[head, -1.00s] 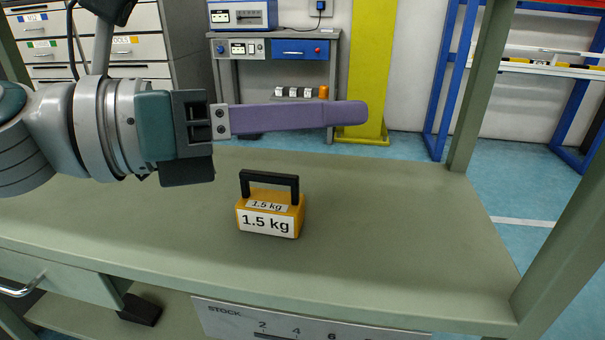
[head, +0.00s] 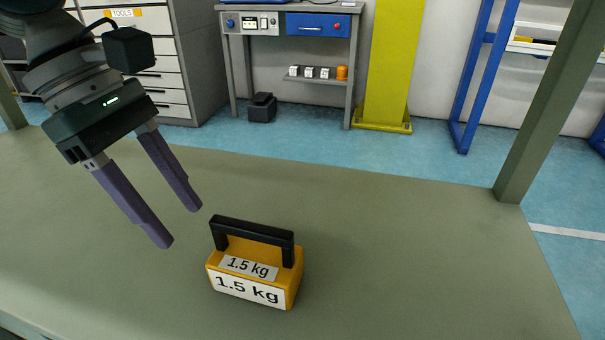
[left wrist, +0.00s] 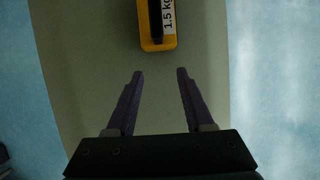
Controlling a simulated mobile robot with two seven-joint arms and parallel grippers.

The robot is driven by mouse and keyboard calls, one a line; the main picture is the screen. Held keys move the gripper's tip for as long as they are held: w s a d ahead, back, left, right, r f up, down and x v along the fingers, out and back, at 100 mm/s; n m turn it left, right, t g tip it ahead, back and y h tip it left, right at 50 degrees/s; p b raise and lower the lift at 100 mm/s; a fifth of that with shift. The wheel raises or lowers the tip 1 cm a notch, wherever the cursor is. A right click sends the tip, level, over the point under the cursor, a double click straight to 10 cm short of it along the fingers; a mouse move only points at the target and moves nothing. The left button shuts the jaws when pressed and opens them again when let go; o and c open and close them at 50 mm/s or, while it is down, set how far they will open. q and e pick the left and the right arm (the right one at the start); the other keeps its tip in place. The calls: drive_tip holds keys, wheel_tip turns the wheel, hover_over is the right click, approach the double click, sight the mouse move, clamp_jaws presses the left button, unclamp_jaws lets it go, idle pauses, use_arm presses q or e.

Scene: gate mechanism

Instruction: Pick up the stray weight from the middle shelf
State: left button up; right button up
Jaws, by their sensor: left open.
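The stray weight (head: 252,284) is a yellow block with a black handle on top and white labels reading 1.5 kg. It stands upright on the green shelf (head: 400,270). My left gripper (head: 186,228) is open, its two purple fingers pointing down and to the right, to the left of the weight and apart from it. In the left wrist view the weight (left wrist: 159,42) lies beyond the fingertips of my left gripper (left wrist: 160,74), roughly in line with the gap between them. Nothing is between the fingers. My right gripper is not in view.
A green post (head: 545,110) rises at the shelf's right edge. Behind the shelf stand a drawer cabinet (head: 160,80), a grey workbench (head: 292,27) and a yellow column (head: 390,70). The shelf to the right of the weight is clear.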

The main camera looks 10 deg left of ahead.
sight(248, 226)
use_arm(q)
drive_tip(key=d, duration=0.4)
drive_tip(key=shift+s+d, duration=0.25)
drive_tip(key=d, duration=0.4)
drive_tip(key=shift+s+d+f+b, duration=0.15)
drive_tip(key=shift+d+f+b, duration=0.2)
drive_tip(key=shift+b, duration=0.05)
drive_tip(key=shift+f, duration=0.2)
drive_tip(key=shift+c, duration=0.4)
clamp_jaws()
drive_tip(key=shift+r, duration=0.15)
